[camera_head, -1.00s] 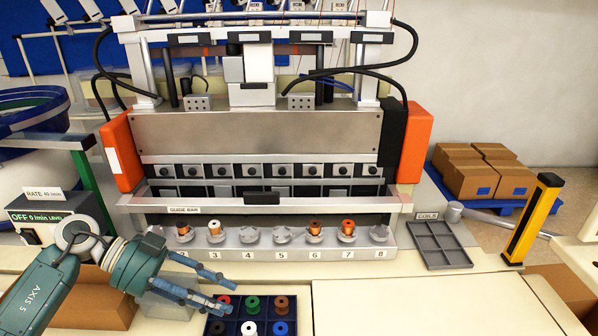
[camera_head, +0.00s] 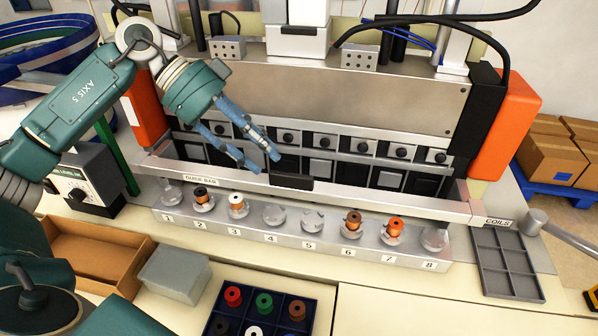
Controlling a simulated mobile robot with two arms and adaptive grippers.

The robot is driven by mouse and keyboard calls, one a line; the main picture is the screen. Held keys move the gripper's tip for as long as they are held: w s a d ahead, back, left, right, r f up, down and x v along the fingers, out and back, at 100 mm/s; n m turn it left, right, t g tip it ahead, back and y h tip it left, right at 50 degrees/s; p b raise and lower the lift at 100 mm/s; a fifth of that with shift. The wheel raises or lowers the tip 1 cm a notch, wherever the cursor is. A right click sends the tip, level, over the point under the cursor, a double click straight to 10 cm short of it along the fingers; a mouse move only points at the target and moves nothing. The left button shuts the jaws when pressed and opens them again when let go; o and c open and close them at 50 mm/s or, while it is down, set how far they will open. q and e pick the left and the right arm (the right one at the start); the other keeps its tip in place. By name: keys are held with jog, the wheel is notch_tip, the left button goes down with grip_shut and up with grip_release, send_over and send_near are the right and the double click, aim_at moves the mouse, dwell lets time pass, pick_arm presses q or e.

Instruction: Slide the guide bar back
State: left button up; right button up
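The guide bar (camera_head: 385,197) is a long pale bar with a "GUIDE BAR" label at its left end. It runs across the machine front, just behind the row of numbered spindle posts. A black handle (camera_head: 291,182) sits on it near the middle. My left gripper (camera_head: 259,164) hangs over the bar from behind and the left, its two blue-grey fingers spread and empty. Its fingertips are just left of the handle; whether they touch the bar I cannot tell. My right gripper is not in view.
Spools stand on posts 2, 3, 6 and 7. Black clamp blocks (camera_head: 330,142) line the machine behind the bar. Orange end covers (camera_head: 508,120) flank the machine.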

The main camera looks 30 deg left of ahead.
aim_at(289, 176)
pick_arm(q)
jog(key=p+x, duration=0.2)
jog(key=x, duration=0.5)
jog(key=shift+d, duration=0.25)
jog(key=shift+d+f, duration=0.25)
jog(key=shift+f, duration=0.1)
grip_shut()
